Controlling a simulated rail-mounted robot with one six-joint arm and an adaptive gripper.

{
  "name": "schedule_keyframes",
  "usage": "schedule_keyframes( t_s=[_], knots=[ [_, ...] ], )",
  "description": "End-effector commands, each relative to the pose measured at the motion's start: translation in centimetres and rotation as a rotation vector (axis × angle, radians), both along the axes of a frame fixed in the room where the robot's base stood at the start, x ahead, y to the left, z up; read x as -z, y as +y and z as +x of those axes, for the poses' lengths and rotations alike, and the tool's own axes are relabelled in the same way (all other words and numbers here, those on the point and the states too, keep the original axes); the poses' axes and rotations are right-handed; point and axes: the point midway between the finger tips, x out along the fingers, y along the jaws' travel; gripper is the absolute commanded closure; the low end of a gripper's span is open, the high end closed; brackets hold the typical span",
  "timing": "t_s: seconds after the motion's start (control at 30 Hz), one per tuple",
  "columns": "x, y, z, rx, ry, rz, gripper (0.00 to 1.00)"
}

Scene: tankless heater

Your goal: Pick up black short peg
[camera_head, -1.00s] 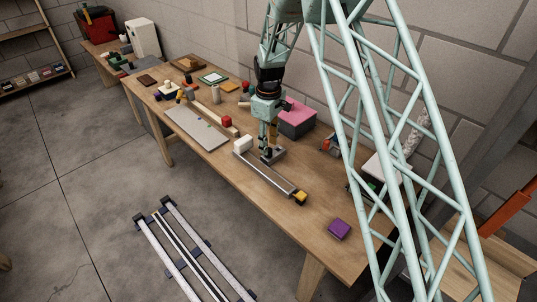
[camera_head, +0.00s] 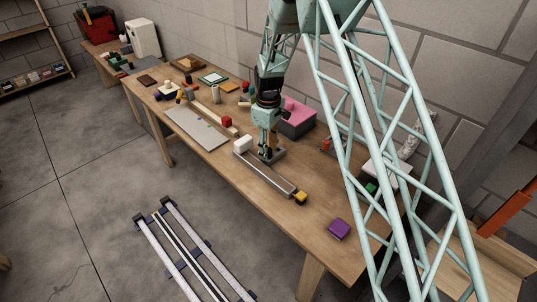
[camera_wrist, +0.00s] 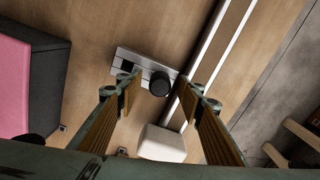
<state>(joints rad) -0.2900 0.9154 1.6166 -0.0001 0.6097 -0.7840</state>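The black short peg (camera_wrist: 160,84) shows in the wrist view as a dark round top, standing at the right part of a small grey block (camera_wrist: 130,62). A dark square hole or slot shows in the block to the left of the peg. My gripper (camera_wrist: 159,92) is open, with one finger on each side of the peg and a gap to both. In the head view my gripper (camera_head: 267,157) points down over the grey block (camera_head: 276,154), and the peg is hidden behind the fingers or too small to tell.
A grey rail (camera_head: 268,178) with a white block (camera_head: 242,144) and a yellow end (camera_head: 300,197) lies in front. A pink-topped dark box (camera_head: 296,117) stands behind. A purple block (camera_head: 339,229) lies at the right. Bare tabletop lies between the rail and the purple block.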

Motion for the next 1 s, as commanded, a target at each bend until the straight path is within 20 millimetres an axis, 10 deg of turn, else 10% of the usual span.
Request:
schedule_keyframes(
  t_s=[0.27, 1.0],
  knots=[
    [0.0, 0.0, 0.0, 0.0, 0.0, 0.0, 0.9],
    [-2.1, 0.0, 0.1, 0.0, -0.003, 0.001, 0.91]
  ],
)
